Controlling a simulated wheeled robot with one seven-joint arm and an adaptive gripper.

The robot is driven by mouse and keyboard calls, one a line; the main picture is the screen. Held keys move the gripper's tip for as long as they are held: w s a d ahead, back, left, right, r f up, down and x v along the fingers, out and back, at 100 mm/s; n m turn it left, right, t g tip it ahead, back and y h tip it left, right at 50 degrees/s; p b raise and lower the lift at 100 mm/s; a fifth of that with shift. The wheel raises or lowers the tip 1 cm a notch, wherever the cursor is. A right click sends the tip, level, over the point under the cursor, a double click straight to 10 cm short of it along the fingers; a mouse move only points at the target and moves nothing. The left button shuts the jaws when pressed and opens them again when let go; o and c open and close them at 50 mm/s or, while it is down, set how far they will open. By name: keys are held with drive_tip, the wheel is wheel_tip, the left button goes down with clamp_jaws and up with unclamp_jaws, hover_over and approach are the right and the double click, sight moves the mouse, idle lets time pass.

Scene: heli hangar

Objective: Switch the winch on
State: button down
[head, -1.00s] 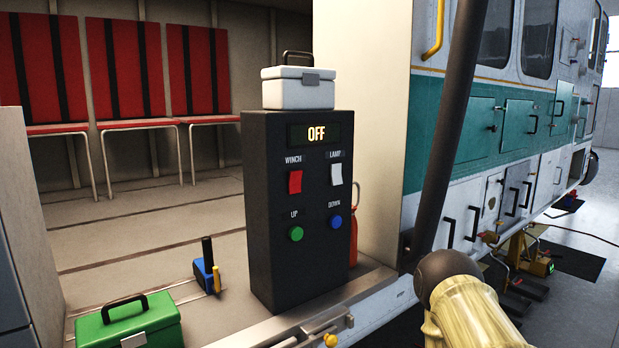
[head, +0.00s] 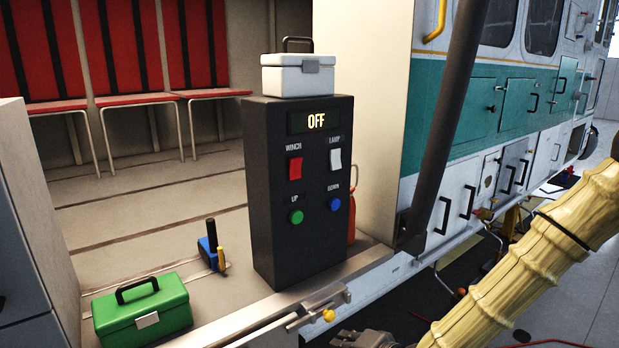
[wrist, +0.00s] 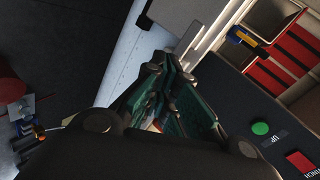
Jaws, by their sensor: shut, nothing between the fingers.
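The black control box (head: 270,200) stands upright on the cabin floor near the door sill, its display (head: 316,121) reading OFF. The red WINCH rocker switch (head: 295,169) is at the upper left of its face, above the green UP button (head: 296,217). In the wrist view the red switch (wrist: 302,162) and green button (wrist: 260,128) show at the lower right. My gripper (wrist: 163,72) is shut and empty, apart from the box and to the left of its face in that view. In the head view only a small part of the gripper shows at the bottom edge, below the box.
The white LAMP switch (head: 336,159) and blue DOWN button (head: 334,204) sit right of the winch controls. A white case (head: 298,80) rests on top of the box. A green toolbox (head: 110,318) and a blue tool (head: 208,250) stand left on the floor. A dark post (head: 450,130) rises at the right.

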drive_tip(key=w+r+m+t+y+p, duration=0.1)
drive_tip(key=w+r+t+y, duration=0.1)
drive_tip(key=r, duration=1.5)
drive_tip(key=w+r+m+t+y+p, duration=0.1)
drive_tip(key=w+r+t, duration=0.3)
drive_tip(key=r, duration=1.4)
drive_tip(key=shift+w+d+r+m+y+p, duration=0.2)
drive_tip(key=shift+w+m+y+p, duration=0.2)
drive_tip(key=shift+y, duration=0.3)
drive_tip(key=shift+a, duration=0.1)
drive_tip(key=p, duration=0.6)
approach(302, 161)
drive_tip(key=x, duration=0.5)
drive_tip(key=shift+w+r, duration=0.15)
drive_tip(key=shift+x, duration=0.95)
drive_tip(key=shift+f, duration=0.25)
